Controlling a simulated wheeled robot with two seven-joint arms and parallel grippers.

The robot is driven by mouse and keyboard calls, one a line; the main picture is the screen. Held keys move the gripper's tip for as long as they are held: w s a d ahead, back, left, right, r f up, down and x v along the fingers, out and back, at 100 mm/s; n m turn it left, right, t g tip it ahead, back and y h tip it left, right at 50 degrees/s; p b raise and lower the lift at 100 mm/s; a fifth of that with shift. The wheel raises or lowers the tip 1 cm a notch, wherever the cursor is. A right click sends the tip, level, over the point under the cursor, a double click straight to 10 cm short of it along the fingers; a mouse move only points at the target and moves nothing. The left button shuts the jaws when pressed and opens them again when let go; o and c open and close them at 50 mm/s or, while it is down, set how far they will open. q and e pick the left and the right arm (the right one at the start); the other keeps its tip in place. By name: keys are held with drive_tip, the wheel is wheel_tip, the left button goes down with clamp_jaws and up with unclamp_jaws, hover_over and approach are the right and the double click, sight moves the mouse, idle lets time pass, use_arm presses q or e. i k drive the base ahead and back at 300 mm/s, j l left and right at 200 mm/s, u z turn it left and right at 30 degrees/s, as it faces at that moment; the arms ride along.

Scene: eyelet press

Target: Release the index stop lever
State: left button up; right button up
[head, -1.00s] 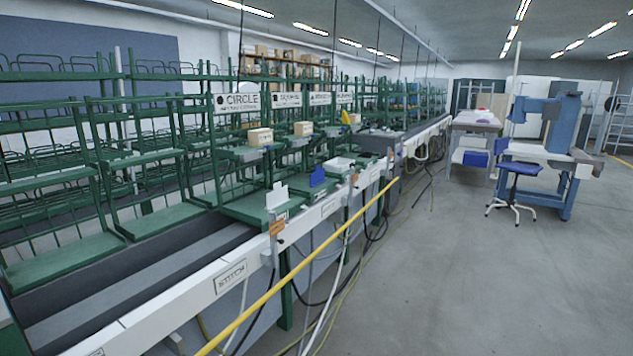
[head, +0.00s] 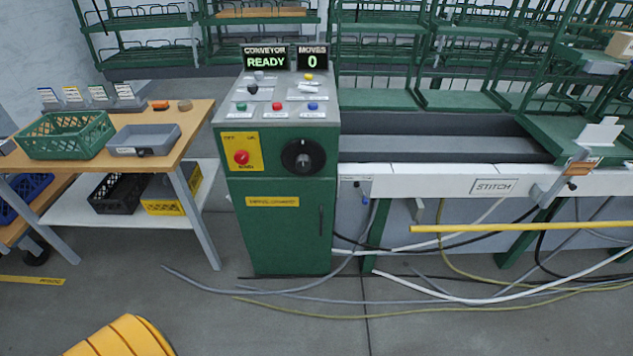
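No part in view is readably labelled as the index stop lever. A small metal bracket with an orange tag and a dark knob (head: 570,177) is fixed on the white conveyor rail (head: 425,184), right of the STITCH sign; I cannot tell if it is the lever. The green control cabinet (head: 278,220) stands in the middle, with a black rotary knob (head: 303,156), a red switch on a yellow plate (head: 241,157) and small levers and buttons on top. Its displays read CONVEYOR READY (head: 265,59) and MOVES 0 (head: 312,59). Neither gripper is in view.
A wooden-topped table (head: 188,140) with a green crate (head: 65,136) and grey tray (head: 144,139) stands left. A yellow bar (head: 520,228) runs in front of the conveyor. Cables (head: 400,297) lie on the floor. A yellow ribbed object (head: 120,337) is at the bottom left.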

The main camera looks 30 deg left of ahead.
sight(365, 200)
drive_tip(key=u, duration=0.65)
